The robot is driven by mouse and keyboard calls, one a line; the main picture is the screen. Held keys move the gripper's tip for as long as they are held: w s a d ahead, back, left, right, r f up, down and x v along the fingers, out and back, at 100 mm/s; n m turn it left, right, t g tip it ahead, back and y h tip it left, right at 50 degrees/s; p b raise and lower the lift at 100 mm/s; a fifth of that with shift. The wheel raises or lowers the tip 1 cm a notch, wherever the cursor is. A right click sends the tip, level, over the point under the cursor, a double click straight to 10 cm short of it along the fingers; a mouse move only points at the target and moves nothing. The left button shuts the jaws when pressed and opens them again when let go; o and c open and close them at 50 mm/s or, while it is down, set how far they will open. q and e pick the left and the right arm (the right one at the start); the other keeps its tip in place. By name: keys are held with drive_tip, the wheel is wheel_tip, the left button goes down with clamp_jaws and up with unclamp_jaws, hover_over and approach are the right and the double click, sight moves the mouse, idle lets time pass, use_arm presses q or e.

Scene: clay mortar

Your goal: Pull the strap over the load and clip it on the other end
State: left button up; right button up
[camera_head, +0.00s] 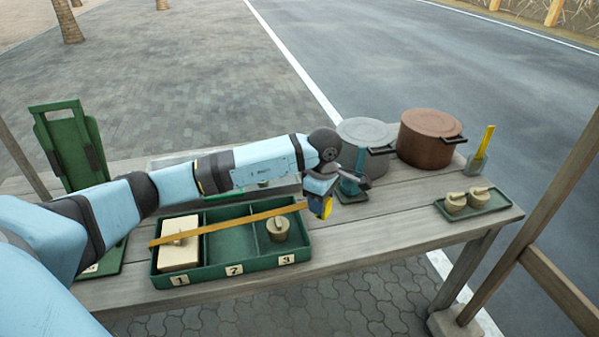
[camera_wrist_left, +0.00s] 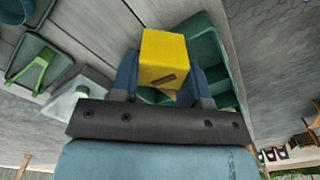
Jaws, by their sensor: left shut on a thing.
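A green tray (camera_head: 225,270) with compartments numbered 1, 2 and 3 sits on the table. A cream block (camera_head: 178,256) lies in compartment 1 and a round lidded clay pot (camera_head: 278,230) in compartment 3; compartment 2 is empty. An orange strap (camera_head: 220,226) runs taut from the tray's left side, across the block and above compartment 2, toward my left gripper (camera_head: 321,198). That gripper is shut on a yellow clip (camera_wrist_left: 165,62) at the tray's right end, above the rim. The clip also shows in the head view (camera_head: 326,208). I cannot make out a catch for it. My right gripper is out of view.
A grey pot (camera_head: 364,134) and a copper pot (camera_head: 428,140) stand at the back right. A small green tray (camera_head: 492,203) with two clay pieces lies at the right end. A green stand (camera_head: 70,145) is at the left. Bare planks lie right of the big tray.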

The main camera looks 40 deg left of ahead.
use_arm(q)
drive_tip(key=s+a+f+n, duration=0.1)
drive_tip(key=a+f+n, duration=0.2)
drive_tip(key=a+n, duration=0.3)
drive_tip(key=shift+s+f+n, duration=0.15)
drive_tip(key=shift+f+n, duration=0.2)
drive_tip(key=shift+n, duration=1.15)
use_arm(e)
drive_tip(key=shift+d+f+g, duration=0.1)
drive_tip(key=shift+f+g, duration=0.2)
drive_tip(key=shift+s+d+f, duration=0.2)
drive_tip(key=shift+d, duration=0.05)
use_arm(q)
drive_tip(key=shift+f, duration=0.1)
drive_tip(key=shift+f+b, duration=0.3)
drive_tip(key=shift+f, duration=0.3)
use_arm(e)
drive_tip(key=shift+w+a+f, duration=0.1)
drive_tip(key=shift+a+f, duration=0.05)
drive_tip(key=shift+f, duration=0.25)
